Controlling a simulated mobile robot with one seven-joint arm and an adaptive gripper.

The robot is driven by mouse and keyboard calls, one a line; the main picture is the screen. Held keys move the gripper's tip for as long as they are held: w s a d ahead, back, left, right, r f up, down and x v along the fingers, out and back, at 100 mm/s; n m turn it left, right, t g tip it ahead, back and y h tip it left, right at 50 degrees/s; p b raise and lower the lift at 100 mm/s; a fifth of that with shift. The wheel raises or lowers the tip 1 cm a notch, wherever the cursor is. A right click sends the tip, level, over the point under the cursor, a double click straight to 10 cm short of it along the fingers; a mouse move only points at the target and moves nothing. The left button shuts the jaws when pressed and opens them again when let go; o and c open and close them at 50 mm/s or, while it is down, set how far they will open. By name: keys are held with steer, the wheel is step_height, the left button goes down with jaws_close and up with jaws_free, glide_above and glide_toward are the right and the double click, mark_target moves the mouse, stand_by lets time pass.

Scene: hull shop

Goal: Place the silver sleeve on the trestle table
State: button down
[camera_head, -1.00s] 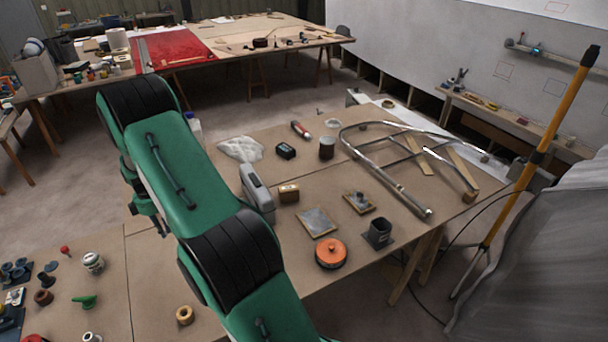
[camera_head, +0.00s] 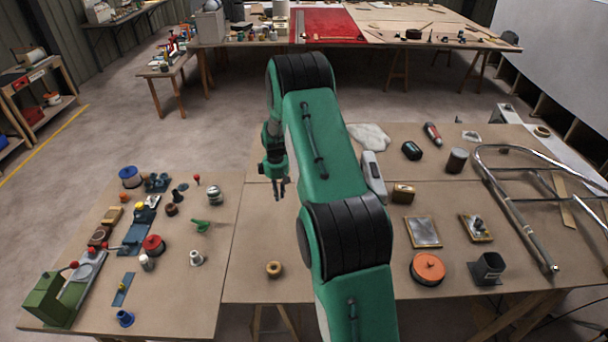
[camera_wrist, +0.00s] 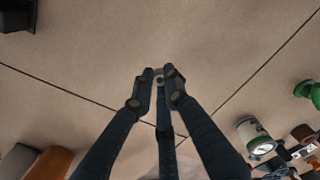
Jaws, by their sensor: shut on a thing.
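My gripper (camera_wrist: 157,88) is shut on a small grey ring-ended piece, which looks like the silver sleeve (camera_wrist: 158,77). Only its end shows between the fingertips; the fingers hide the rest. In the head view my gripper (camera_head: 279,190) points down over the trestle table (camera_head: 262,235), left of my green arm. The sleeve is too small to make out there. The brown tabletop lies under the fingertips, with dark seams beside them. I cannot tell whether the sleeve touches it.
A brass-coloured ring (camera_head: 274,269) lies nearer on the board. A green part (camera_head: 201,226), a labelled jar (camera_head: 215,195) and several fittings crowd the left board. A wooden block (camera_head: 403,193), an orange disc (camera_head: 427,268) and a tubular frame (camera_head: 520,215) lie right. Bare board surrounds my gripper.

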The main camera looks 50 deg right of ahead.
steer(key=w+d, duration=0.2)
steer(key=w, duration=0.2)
steer(key=w+d+f+b, duration=0.1)
steer(key=w+d, duration=0.2)
steer(key=w, duration=0.2)
steer(key=w+d+b, duration=0.1)
steer(key=w+d, duration=0.1)
steer(key=w, duration=0.3)
steer(key=shift+d+f, duration=0.3)
steer(key=shift+d, duration=0.1)
steer(key=shift+s, duration=0.1)
steer(key=shift+f+b, duration=0.4)
steer(key=shift+f, duration=1.3)
steer(key=shift+f, duration=0.1)
steer(key=c, duration=2.2)
jaws_free()
steer(key=shift+f, duration=0.1)
steer(key=o, duration=0.5)
steer(key=shift+c, duration=0.2)
steer(key=shift+r, duration=0.2)
